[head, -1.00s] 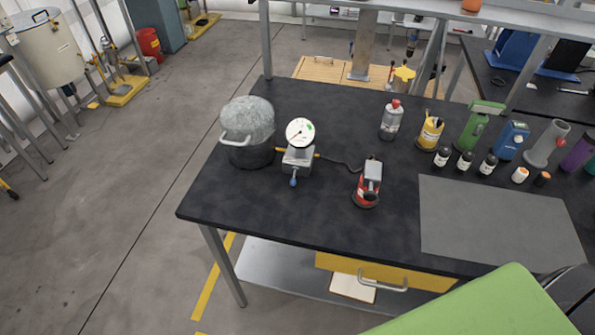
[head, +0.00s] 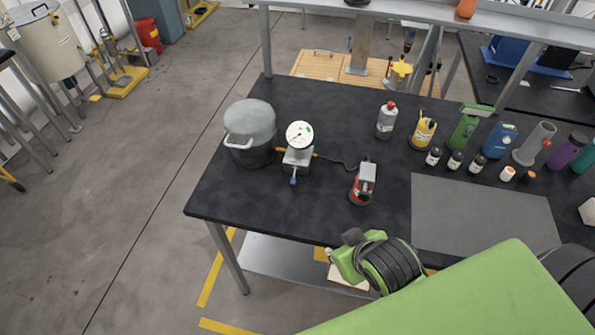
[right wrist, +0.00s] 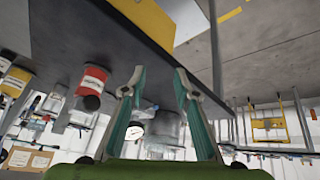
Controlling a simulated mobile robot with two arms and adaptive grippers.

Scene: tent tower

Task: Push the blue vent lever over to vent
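The blue vent lever (head: 293,181) hangs at the front of a small metal valve block (head: 298,158) with a round white dial gauge (head: 300,134) on top. The unit stands on the black bench beside the pot. In the right wrist view the gauge (right wrist: 136,130) shows beyond my fingers; I cannot make out the lever clearly there. My right gripper (right wrist: 158,72) is open and empty, its two teal-lined fingers apart. In the head view my green right arm reaches in from the lower right to the bench's front edge, apart from the lever. My left gripper is out of view.
A lidded grey pot (head: 249,128) stands left of the gauge. The bench (head: 240,198) is clear in front of the lever.

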